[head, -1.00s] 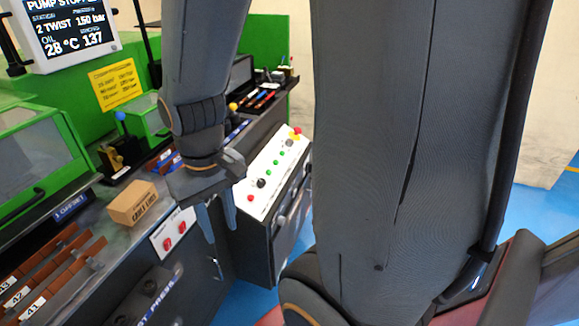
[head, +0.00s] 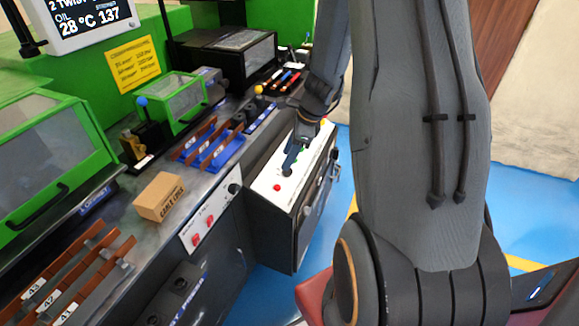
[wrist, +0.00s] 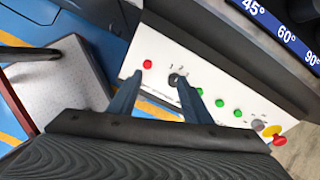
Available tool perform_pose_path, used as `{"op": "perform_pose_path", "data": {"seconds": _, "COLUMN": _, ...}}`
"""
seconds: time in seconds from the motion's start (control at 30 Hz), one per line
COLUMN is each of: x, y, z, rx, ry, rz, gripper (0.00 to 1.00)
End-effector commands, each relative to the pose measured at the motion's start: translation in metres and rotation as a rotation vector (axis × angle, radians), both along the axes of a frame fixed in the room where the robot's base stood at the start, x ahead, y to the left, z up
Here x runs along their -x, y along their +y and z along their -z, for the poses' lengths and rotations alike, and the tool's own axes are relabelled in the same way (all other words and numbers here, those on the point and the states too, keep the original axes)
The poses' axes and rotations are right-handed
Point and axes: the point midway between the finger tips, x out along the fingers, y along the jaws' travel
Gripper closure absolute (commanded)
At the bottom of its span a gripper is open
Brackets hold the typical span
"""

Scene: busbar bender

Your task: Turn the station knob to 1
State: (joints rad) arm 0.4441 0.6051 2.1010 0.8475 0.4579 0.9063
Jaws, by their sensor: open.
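The black station knob (wrist: 174,80) is on a sloped white control panel (wrist: 158,60), between a red button (wrist: 148,64) and a row of green buttons (wrist: 220,103). In the head view the panel (head: 263,183) tops a dark cabinet, and the knob (head: 287,171) shows just below my fingers. My gripper (head: 291,160) is over the panel and open. In the wrist view my gripper (wrist: 160,79) has its fingertips to either side of the knob, the right one close to it. I cannot tell whether they touch. The knob's pointer setting is too small to read.
A yellow-and-red emergency button (wrist: 275,134) sits at the panel's far end. A screen (head: 88,15) partly reads "2 TWIST". A cardboard box (head: 159,197) lies on the bench.

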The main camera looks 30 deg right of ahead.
Motion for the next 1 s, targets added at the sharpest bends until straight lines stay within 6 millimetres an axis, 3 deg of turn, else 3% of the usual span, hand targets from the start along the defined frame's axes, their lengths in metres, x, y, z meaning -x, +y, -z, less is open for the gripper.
{"op": "perform_pose_path", "data": {"seconds": 0.1, "x": -0.01, "y": -0.028, "z": 0.018, "rx": -0.052, "ry": 0.02, "rz": 0.215, "gripper": 0.55}}
{"op": "perform_pose_path", "data": {"seconds": 0.27, "x": -0.017, "y": -0.043, "z": 0.029, "rx": -0.083, "ry": 0.028, "rz": 0.338, "gripper": 0.55}}
{"op": "perform_pose_path", "data": {"seconds": 0.7, "x": -0.035, "y": -0.028, "z": 0.084, "rx": -0.085, "ry": 0.031, "rz": 0.341, "gripper": 0.55}}
{"op": "perform_pose_path", "data": {"seconds": 1.0, "x": -0.041, "y": -0.025, "z": 0.099, "rx": -0.083, "ry": 0.028, "rz": 0.341, "gripper": 0.55}}
